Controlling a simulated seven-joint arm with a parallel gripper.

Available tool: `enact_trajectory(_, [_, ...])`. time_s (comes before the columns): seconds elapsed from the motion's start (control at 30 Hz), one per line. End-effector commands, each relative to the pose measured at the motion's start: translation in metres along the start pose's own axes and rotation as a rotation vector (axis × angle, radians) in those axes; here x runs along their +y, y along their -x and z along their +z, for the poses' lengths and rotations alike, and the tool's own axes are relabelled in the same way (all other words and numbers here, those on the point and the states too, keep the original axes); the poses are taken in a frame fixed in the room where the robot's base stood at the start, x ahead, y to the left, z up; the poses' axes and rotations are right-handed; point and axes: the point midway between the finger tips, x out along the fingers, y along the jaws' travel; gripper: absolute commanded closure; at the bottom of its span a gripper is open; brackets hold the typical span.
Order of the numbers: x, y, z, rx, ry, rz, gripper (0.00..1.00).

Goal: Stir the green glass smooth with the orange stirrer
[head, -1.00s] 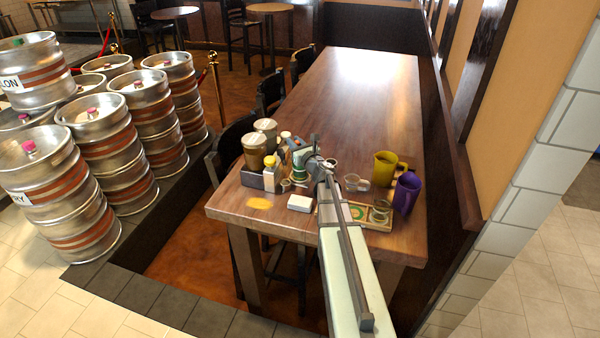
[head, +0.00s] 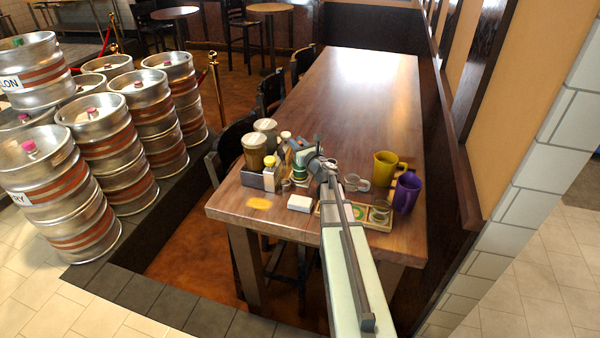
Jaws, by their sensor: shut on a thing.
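A small glass with green in it (head: 301,171) stands near the front left of the wooden table, beside the caddy. My gripper (head: 303,159) is at the far end of my arm, close above this glass. Its fingertips are mostly hidden and very small. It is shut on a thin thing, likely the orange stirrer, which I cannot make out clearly. I cannot tell whether the stirrer's tip is inside the glass.
A caddy (head: 256,180) with jars and bottles stands left of the glass. A white block (head: 299,203), a yellow patch (head: 259,203), a clear cup (head: 355,183), a tray (head: 379,225), a yellow mug (head: 385,168) and a purple mug (head: 406,192) are nearby. The table's far part (head: 350,95) is clear.

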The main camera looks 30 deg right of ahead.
Motion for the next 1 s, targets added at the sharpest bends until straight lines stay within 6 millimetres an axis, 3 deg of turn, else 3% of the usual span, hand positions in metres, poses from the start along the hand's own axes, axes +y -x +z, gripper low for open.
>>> enact_trajectory(0.23, [0.0, 0.0, 0.006, 0.0, 0.002, 0.0, 1.0])
enact_trajectory(1.0, [0.0, 0.0, 0.056, -0.001, 0.001, 0.0, 1.0])
